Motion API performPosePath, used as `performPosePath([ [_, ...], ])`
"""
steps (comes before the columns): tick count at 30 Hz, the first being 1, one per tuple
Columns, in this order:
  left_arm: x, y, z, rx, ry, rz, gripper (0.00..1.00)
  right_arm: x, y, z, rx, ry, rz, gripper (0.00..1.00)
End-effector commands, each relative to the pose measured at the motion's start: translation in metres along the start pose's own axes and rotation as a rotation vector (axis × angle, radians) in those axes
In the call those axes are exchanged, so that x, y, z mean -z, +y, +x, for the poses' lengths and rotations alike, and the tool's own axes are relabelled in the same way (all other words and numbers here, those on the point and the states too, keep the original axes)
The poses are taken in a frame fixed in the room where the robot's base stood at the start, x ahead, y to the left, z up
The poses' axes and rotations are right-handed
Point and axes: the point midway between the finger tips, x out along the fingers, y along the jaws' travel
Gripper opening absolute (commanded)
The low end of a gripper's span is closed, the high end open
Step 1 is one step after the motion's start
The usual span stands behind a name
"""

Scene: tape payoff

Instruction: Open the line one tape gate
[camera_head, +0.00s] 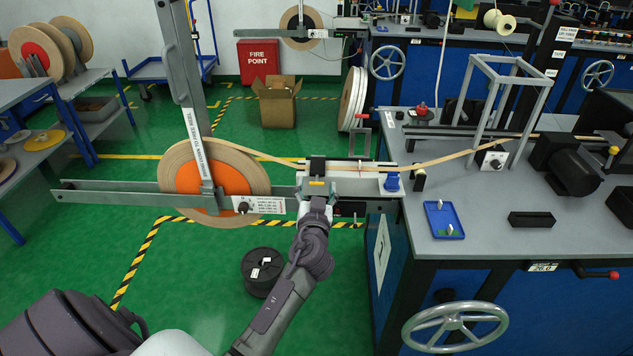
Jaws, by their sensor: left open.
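A large tape reel (262,178) with an orange hub hangs on a grey frame. A tan tape (262,155) runs from it to the right, over a pale guide plate (350,181), to the machine bench. A small dark block (317,165) stands on the plate at the tape. I cannot tell for sure whether this block is the line one tape gate. My left gripper (317,187) is open, just in front of and below the block. Its fingers are small and partly hidden, and I cannot tell whether they touch anything. My right gripper is not in view.
A handwheel (455,326) sticks out from the bench front. A black spool (262,270) and a cardboard box (277,102) stand on the green floor.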

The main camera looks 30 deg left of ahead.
Motion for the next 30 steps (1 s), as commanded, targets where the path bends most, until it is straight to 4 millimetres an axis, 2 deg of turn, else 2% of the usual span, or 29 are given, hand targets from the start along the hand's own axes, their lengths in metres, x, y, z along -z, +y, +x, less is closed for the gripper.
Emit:
performPosePath([
  [4, 0.0003, -0.0002, 0.0110, 0.000, 0.000, -0.001, 0.69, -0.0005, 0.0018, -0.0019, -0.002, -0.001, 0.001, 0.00],
  [13, -0.0002, -0.0001, 0.0129, 0.000, 0.000, -0.001, 0.69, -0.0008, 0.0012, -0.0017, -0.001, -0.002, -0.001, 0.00],
  [14, -0.0002, -0.0001, 0.0129, 0.000, 0.000, -0.001, 0.66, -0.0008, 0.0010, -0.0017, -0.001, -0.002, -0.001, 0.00],
  [26, -0.0004, -0.0001, 0.0126, 0.000, 0.000, -0.001, 0.00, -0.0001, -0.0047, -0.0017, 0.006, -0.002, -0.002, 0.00],
  [30, -0.0002, -0.0001, 0.0126, 0.000, -0.001, -0.001, 0.00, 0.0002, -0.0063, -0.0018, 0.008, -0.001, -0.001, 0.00],
])
